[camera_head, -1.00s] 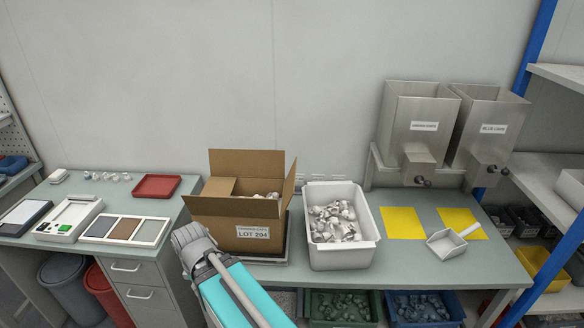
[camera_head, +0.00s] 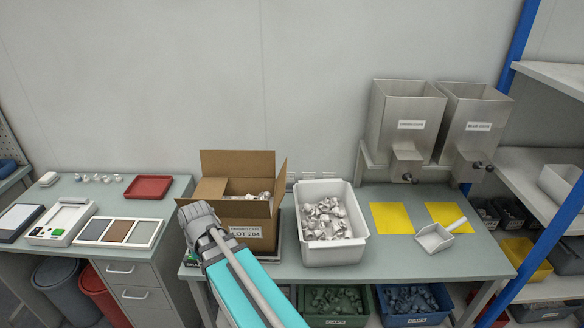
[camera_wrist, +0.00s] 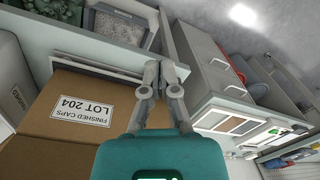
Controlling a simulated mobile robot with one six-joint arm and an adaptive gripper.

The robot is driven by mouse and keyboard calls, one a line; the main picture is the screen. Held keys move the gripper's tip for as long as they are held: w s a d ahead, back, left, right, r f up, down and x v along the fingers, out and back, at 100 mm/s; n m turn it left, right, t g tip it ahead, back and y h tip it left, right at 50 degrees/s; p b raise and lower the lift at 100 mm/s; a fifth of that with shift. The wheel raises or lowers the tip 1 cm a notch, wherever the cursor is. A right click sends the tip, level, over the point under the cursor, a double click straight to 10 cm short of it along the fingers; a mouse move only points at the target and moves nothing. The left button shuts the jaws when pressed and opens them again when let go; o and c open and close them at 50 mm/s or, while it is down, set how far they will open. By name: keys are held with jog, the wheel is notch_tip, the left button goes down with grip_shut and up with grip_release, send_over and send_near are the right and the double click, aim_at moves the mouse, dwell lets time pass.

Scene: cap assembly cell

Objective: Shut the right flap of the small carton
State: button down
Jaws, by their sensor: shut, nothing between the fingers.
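The small brown carton (camera_head: 242,236), labelled LOT 204, stands on the bench with small metallic caps inside. Its right flap (camera_head: 280,186) stands up, leaning outward. The back flap (camera_head: 238,163) stands upright. A lighter panel at the left (camera_head: 208,189) appears folded inward over the opening. The front flap (camera_head: 232,208) tilts toward me, partly hidden by my gripper. My gripper (camera_head: 194,212) is shut and empty at the carton's front left corner, on the side away from the right flap. In the wrist view, my gripper (camera_wrist: 160,70) is beside the carton's labelled front (camera_wrist: 80,108).
A white bin (camera_head: 332,251) of caps stands close to the carton's right. Steel hoppers (camera_head: 405,110) and yellow mats (camera_head: 391,218) are farther right. A red tray (camera_head: 148,187) lies on the left bench. The wall behind is bare.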

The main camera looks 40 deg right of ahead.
jog(key=w+d+r+m+y+p, duration=0.1)
jog(key=w+d+r+m+p, duration=0.45)
jog(key=d+r, duration=0.2)
notch_tip(320, 180, up, 6)
jog(key=m+t+y+p, duration=0.3)
jog(key=m+p, duration=0.2)
jog(key=m, duration=0.7)
send_over(283, 188)
jog(key=shift+w+d+r, duration=0.1)
jog(key=shift+w+r, duration=0.1)
jog(key=shift+w, duration=0.05)
jog(key=s+d+m+t, duration=0.1)
jog(key=s+d+m, duration=0.1)
jog(key=d, duration=0.4)
jog(key=s+d+r+m, duration=0.1)
jog(key=s+d+m, duration=0.1)
jog(key=d+m, duration=0.2)
jog(key=d, duration=0.3)
jog(key=shift+s+d+r+t, duration=0.2)
jog(key=shift+r+t, duration=0.1)
jog(key=shift+t, duration=0.1)
jog(key=shift+a+f, duration=0.1)
jog(key=shift+f, duration=0.05)
jog(key=w+a+f+b, duration=0.6)
jog(key=shift+w+a+f, duration=0.2)
jog(key=shift+w+a, duration=0.05)
jog(key=shift+a, duration=0.15)
